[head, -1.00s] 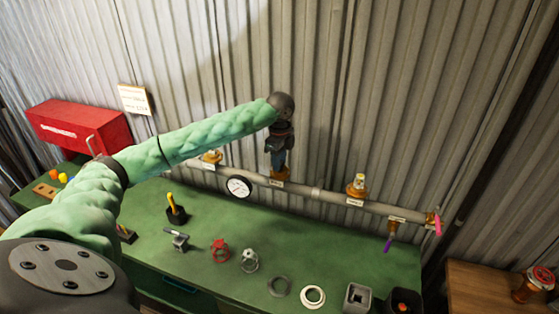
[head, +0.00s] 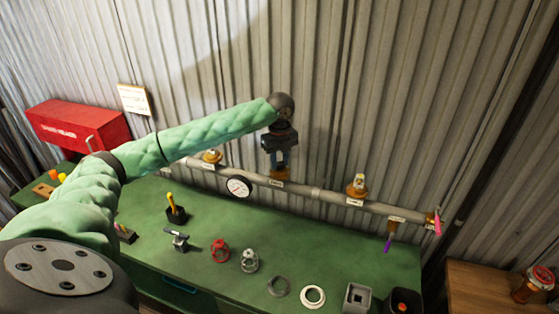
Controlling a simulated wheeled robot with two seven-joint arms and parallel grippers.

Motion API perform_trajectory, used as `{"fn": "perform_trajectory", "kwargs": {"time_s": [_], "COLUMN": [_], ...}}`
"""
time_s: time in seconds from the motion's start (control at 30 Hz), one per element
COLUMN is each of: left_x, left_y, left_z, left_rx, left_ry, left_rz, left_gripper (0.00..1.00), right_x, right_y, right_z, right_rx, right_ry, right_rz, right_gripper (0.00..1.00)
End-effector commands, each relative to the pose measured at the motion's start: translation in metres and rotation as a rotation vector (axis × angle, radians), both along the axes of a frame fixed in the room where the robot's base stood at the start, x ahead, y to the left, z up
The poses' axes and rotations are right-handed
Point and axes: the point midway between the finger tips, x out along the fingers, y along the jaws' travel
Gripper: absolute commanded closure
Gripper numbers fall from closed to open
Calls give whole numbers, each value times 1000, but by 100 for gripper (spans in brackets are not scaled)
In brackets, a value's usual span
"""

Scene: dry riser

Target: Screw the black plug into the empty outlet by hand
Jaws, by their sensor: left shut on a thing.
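My left gripper (head: 280,166) points down over a brass outlet (head: 279,176) on the grey pipe, near the middle of the head view. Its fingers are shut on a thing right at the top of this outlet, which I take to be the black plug. The plug is mostly hidden by the fingers, so I cannot tell how deep it sits. The outlet's mouth is hidden too. Other brass outlets on the pipe (head: 322,194) carry fittings, one to the left (head: 211,156) and one to the right (head: 357,184). My right gripper is not in view.
A pressure gauge (head: 238,187) hangs on the pipe left of the gripper. Red and silver fittings, rings and small blocks lie along the front of the green bench (head: 330,262). A red box (head: 75,127) stands at the left. The corrugated wall (head: 420,90) is close behind.

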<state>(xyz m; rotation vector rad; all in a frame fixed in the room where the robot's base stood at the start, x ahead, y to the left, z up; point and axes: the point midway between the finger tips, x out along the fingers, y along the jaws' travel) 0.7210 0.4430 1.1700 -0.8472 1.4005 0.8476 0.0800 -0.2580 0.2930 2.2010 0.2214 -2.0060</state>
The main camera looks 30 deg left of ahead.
Motion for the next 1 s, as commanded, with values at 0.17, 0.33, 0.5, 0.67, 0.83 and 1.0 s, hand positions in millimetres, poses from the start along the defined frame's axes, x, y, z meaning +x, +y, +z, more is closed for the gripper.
{"fn": "perform_trajectory", "kwargs": {"time_s": [0.17,0.33,0.5,0.67,0.83,1.0], "left_x": [0,1,1,1,1,1], "left_y": [0,0,0,0,0,0], "left_z": [1,1,0,1,1,0], "left_rx": [0,0,0,0,0,0], "left_ry": [-1,-1,-1,-2,-3,-2], "left_rz": [-175,-273,-285,-288,-402,-423], "left_gripper": [100,100,100,100,100,46], "right_x": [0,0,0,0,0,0], "right_y": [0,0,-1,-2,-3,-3], "right_z": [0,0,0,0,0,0], "right_rx": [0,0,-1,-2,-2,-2], "right_ry": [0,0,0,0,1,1], "right_rz": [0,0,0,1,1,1], "right_gripper": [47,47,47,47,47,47]}}
